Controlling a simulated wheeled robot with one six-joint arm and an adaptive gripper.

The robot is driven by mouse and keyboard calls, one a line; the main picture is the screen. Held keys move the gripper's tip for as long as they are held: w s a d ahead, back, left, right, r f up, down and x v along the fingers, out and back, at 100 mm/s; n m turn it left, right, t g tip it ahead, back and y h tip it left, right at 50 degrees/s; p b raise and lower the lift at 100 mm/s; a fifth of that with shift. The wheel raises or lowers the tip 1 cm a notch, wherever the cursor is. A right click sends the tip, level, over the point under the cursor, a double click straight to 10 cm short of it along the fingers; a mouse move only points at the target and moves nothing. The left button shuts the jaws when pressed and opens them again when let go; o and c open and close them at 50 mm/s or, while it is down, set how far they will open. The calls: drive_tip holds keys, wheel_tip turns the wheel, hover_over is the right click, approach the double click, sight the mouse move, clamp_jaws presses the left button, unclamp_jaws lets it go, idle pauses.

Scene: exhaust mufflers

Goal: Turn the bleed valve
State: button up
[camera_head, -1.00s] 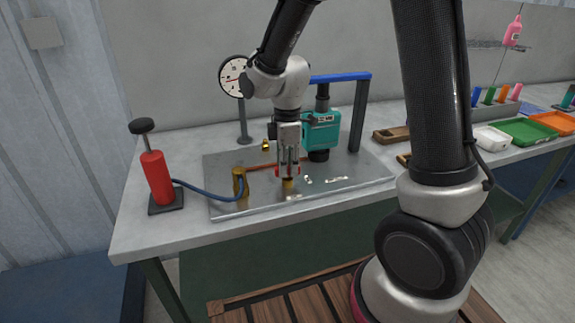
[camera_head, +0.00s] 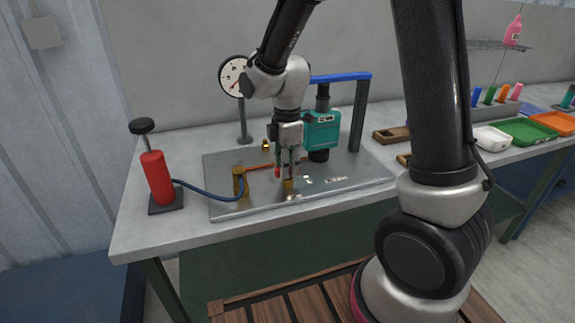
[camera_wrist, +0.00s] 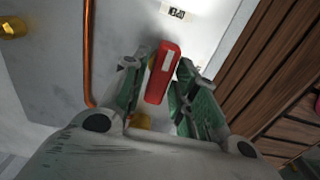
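The bleed valve's red handle (camera_head: 278,172) shows beside my fingertips, low over the metal plate (camera_head: 345,178). In the wrist view the red handle (camera_wrist: 163,72) lies lengthwise between my two green-padded fingers. My gripper (camera_head: 288,172) points down over the brass valve body (camera_head: 289,185). In the wrist view my gripper (camera_wrist: 163,85) appears closed around the handle, a finger close on each side. Part of the brass body (camera_wrist: 141,121) shows below the handle; the rest is hidden.
A round gauge (camera_head: 234,77) stands behind, its red needle tilted. A red hand pump (camera_head: 157,177) with a blue hose stands left. A teal unit (camera_head: 322,131) under a blue-topped frame (camera_head: 340,77) is close right of my gripper. A copper pipe (camera_wrist: 88,55) runs alongside.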

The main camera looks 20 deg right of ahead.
drive_tip(key=shift+o, duration=0.3)
wheel_tip(320, 180, up, 12)
idle(0.4)
idle(0.4)
drive_tip(key=s+d+r+m+t, duration=0.2)
drive_tip(key=s+d+r+m, duration=0.1)
drive_tip(key=s+d+m, duration=0.4)
drive_tip(key=s+d+r+m+t, duration=0.2)
drive_tip(key=s+d+r+m, duration=0.2)
drive_tip(key=s+d+m, duration=0.4)
drive_tip(key=s+m, duration=0.3)
drive_tip(key=s, duration=0.1)
drive_tip(key=shift+s, duration=0.2)
idle(3.4)
